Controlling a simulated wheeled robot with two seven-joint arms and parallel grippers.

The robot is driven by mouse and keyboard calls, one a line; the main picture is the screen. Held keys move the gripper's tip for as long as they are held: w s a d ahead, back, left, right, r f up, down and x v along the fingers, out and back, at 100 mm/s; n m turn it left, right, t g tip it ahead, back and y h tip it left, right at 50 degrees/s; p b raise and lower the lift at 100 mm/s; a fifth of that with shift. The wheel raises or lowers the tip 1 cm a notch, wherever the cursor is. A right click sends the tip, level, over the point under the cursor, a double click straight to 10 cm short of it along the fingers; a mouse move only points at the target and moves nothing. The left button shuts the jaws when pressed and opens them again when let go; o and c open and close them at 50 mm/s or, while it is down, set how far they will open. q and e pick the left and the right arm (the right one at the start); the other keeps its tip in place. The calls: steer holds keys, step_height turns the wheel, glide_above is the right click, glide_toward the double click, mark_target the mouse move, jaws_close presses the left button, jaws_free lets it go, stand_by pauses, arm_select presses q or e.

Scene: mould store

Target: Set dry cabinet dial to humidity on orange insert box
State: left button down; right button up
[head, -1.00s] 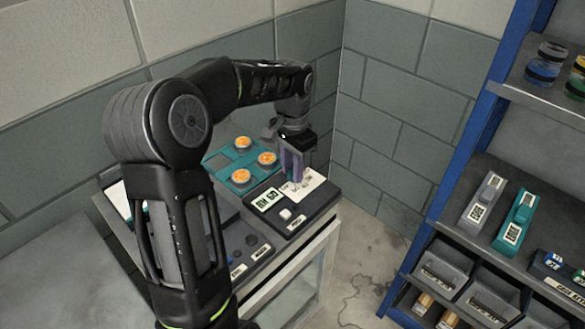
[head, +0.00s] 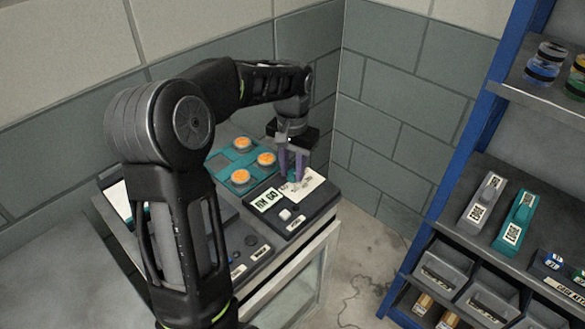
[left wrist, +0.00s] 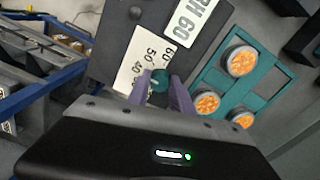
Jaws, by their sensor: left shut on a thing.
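A small teal dial knob (left wrist: 160,80) sits on a white scale plate (left wrist: 135,56), with numbers such as 50 and 60 beside it in the left wrist view. My left gripper (head: 293,171) points down over the panel, its purple fingers shut on the knob from both sides. The knob is mostly hidden by the fingers in the head view. Next to the scale is a white plate reading RH 60 (head: 268,200). A teal tray (left wrist: 207,76) holds round containers with orange contents (left wrist: 241,61). I cannot tell exactly where the knob's mark points. My right gripper is out of view.
The dark panel (head: 310,212) tops a glass-fronted cabinet (head: 298,290) in the wall corner. A blue-framed shelf (head: 463,150) with boxes and bins stands at right, across open floor.

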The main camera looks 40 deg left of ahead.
mark_target(293, 173)
arm_select(q)
steer(key=c, duration=1.1)
jaws_free()
steer(key=shift+c, duration=0.2)
step_height(293, 173, up, 8)
steer(key=shift+f, duration=0.1)
